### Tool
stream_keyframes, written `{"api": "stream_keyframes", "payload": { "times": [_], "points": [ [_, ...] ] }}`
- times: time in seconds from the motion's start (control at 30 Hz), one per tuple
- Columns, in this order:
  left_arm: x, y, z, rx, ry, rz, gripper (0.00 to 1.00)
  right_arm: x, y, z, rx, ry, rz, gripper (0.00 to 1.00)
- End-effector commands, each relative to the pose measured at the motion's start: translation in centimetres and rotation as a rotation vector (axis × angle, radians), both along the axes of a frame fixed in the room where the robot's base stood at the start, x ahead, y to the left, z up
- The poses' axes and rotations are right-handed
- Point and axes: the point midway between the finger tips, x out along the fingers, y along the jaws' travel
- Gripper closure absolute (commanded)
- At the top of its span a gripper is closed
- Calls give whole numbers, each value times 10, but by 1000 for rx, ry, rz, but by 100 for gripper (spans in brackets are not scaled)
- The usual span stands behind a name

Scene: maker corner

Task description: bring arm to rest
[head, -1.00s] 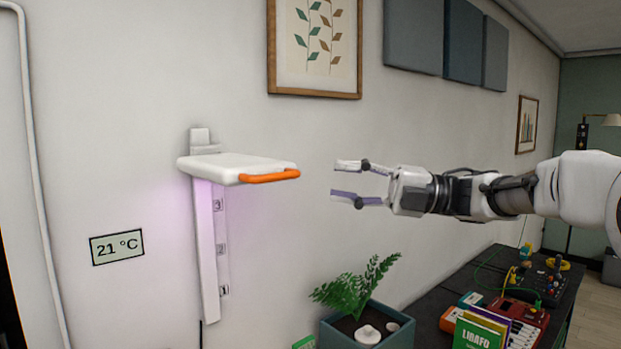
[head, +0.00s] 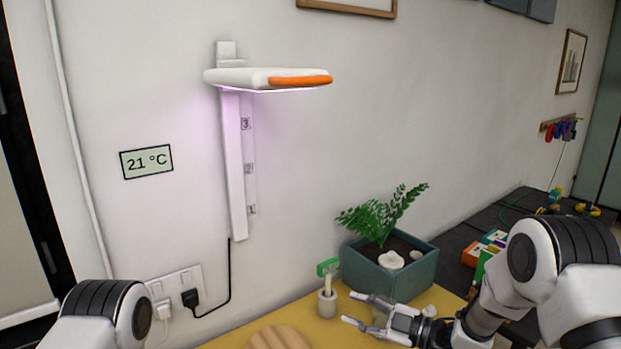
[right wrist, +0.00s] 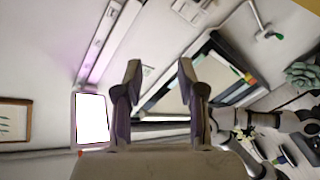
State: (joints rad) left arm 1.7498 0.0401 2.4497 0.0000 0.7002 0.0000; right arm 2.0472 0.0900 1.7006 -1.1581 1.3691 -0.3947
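My right gripper (head: 348,308) is low in the head view, with its fingers spread and nothing between them. It is in front of the plant box, over or near the yellow table; the gap cannot be told. In the right wrist view the two fingers (right wrist: 159,70) stand apart and empty. Of my left arm only a rounded link shows at the lower left of the head view; its gripper is not seen. The white grow lamp (head: 240,77) with its orange handle (head: 300,81) sits at the top of the wall rail (head: 233,170), above mark 3, apart from the gripper.
A teal plant box (head: 410,278) with a fern stands on the yellow table (head: 440,301). A small pot with a green tag (head: 327,303) and a round wooden board (head: 278,339) are near the gripper. A socket with a black plug (head: 190,298) is on the wall.

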Motion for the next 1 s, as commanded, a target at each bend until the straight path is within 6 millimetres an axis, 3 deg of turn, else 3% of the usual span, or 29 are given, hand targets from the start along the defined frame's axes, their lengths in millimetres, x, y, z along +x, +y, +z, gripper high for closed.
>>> {"api": "stream_keyframes", "payload": {
  "times": [0.03,0.17,0.2,0.27,0.3,0.37,0.4,0.47,0.53,0.6,0.67,0.77,1.0],
  "points": [
    [0,0,-6,0,0,0,54,-15,-3,-50,2,137,-66,61],
    [0,0,-13,0,0,0,54,-64,-21,-156,-17,489,-269,61],
    [0,0,-15,0,0,0,54,-85,-29,-185,-31,598,-336,61],
    [0,0,-17,0,0,0,54,-119,-41,-225,-56,761,-439,61],
    [0,0,-19,0,0,0,54,-146,-51,-249,-77,871,-512,61],
    [0,0,-21,0,0,0,54,-188,-66,-279,-117,1033,-627,61],
    [0,0,-22,0,0,0,54,-220,-77,-295,-147,1140,-708,61],
    [0,0,-22,0,0,0,54,-267,-95,-309,-192,1295,-841,61],
    [0,0,-21,0,0,0,54,-316,-116,-312,-239,1454,-1005,61],
    [0,0,-21,0,0,0,54,-354,-133,-309,-271,1571,-1151,61],
    [0,0,-21,0,0,0,54,-377,-143,-306,-286,1643,-1250,61],
    [0,0,-21,0,0,0,54,-392,-151,-306,-277,1715,-1358,61],
    [0,0,-21,0,0,0,54,-390,-150,-306,-265,1718,-1360,61]
  ]
}}
